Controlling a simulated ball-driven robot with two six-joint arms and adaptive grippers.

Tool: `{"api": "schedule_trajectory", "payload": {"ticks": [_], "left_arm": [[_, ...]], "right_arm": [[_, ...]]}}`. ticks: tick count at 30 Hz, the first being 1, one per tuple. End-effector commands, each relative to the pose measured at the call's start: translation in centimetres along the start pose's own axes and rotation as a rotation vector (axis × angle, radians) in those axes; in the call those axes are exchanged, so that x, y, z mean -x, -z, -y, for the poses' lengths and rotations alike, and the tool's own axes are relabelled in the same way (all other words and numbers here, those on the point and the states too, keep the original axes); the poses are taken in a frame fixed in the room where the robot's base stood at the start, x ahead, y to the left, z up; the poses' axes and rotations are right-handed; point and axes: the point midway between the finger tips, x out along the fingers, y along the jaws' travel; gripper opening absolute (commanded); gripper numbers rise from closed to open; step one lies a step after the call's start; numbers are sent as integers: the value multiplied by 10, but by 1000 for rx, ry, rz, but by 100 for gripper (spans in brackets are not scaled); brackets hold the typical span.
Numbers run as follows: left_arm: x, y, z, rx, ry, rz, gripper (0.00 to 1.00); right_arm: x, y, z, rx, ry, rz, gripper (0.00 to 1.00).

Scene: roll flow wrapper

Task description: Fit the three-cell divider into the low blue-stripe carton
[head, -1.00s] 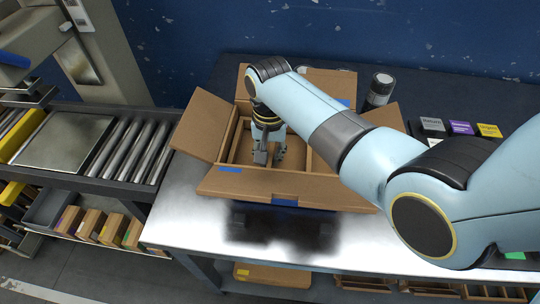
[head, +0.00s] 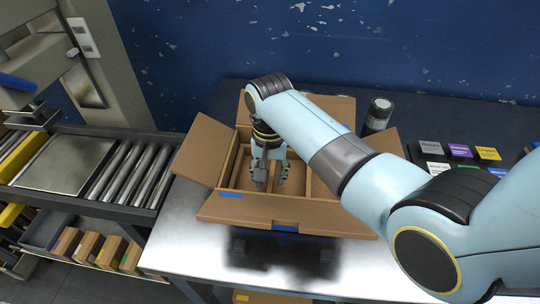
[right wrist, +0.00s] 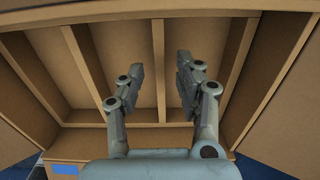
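The brown carton (head: 215,207), with blue stripes on its flaps, stands open on the table with its flaps spread outward. The brown three-cell divider (right wrist: 158,66) is inside the carton; its upright walls show in the right wrist view. I cannot tell whether it is fully seated. My right gripper (head: 272,178) points down into the carton. In the right wrist view its two fingers (right wrist: 158,82) are apart, one on each side of a divider wall, with no clear contact. The arm and fingers hide part of the carton's inside. My left gripper is not in view.
A roller conveyor (head: 125,175) lies to the left of the metal table (head: 185,240). A dark cylinder (head: 378,115) stands behind the carton's right side. Several small labelled blocks (head: 460,151) lie at the right. Bare table lies in front of the carton.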

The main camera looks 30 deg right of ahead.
Motion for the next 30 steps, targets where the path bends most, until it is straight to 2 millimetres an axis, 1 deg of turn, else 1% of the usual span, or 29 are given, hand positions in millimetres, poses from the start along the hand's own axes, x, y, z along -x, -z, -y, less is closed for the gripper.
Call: {"api": "schedule_trajectory", "payload": {"ticks": [1,6,9,12,15,18,30], "left_arm": [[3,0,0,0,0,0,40],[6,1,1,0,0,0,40],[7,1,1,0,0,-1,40],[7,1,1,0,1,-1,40],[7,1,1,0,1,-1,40],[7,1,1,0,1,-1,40],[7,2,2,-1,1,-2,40]], "right_arm": [[14,0,1,0,3,-4,35],[52,0,0,0,2,-3,35],[71,0,0,0,1,-2,35],[85,0,1,1,2,-2,35],[93,0,0,1,1,-1,35],[97,0,0,0,0,0,35],[96,0,0,0,0,1,35]]}}
